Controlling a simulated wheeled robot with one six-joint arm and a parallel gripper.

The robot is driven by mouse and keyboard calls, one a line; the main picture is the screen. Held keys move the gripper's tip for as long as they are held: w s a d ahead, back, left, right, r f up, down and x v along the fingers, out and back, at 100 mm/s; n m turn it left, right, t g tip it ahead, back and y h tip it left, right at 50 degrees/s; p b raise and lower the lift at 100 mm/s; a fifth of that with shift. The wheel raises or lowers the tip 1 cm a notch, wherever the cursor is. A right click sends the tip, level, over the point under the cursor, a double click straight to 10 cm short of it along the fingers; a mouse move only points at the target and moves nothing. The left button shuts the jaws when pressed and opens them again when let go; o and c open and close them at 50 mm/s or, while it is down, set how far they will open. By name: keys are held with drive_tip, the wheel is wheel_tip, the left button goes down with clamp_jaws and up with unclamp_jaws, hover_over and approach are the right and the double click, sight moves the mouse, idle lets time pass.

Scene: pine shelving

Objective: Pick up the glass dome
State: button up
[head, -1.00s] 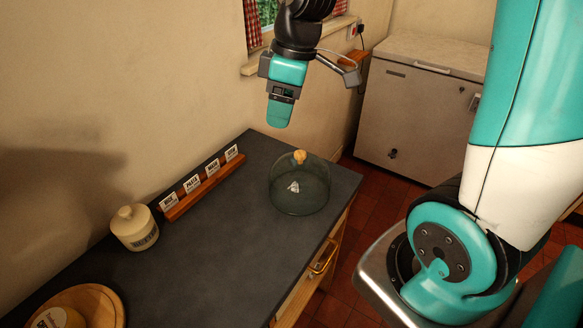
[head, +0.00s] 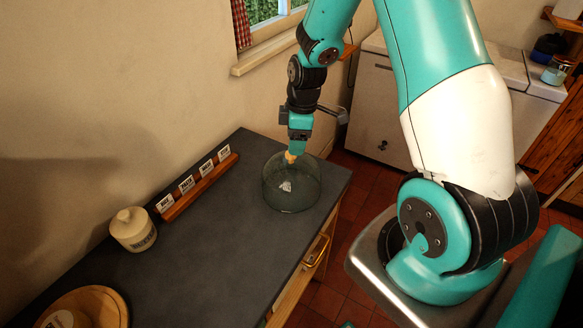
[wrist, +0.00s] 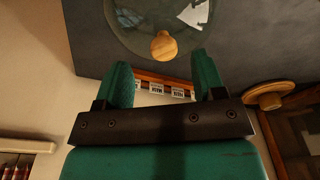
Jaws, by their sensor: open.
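The glass dome (head: 291,192) is clear, with a round wooden knob (head: 291,157) on top. It stands upright near the far right corner of the dark worktop. A small pale item shows through its glass. My gripper (head: 296,153) is open and points down right at the knob in the head view. In the wrist view, the two green fingers of my gripper (wrist: 163,75) are apart. The knob (wrist: 164,46) shows just beyond the fingertips, roughly centred across the gap. The dome's glass (wrist: 130,28) spreads behind it. Contact with the knob cannot be told.
A wooden rack with several small labelled cards (head: 196,186) lies along the wall, left of the dome. A cream lidded jar (head: 133,230) and a round wooden board (head: 108,303) are nearer me. The worktop (head: 215,255) is clear in front of the dome.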

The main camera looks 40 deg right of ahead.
sight(291, 172)
drive_tip(key=shift+w+a+f+p, duration=0.15)
drive_tip(key=shift+f+p, duration=0.25)
drive_tip(key=shift+f, duration=0.45)
drive_tip(key=shift+a+f+p, duration=0.25)
drive_tip(key=shift+f+p, duration=0.15)
drive_tip(key=shift+f, duration=0.45)
drive_tip(key=shift+w+a+f+p, duration=0.15)
drive_tip(key=shift+f+p, duration=0.25)
drive_tip(key=shift+f, duration=0.45)
clamp_jaws()
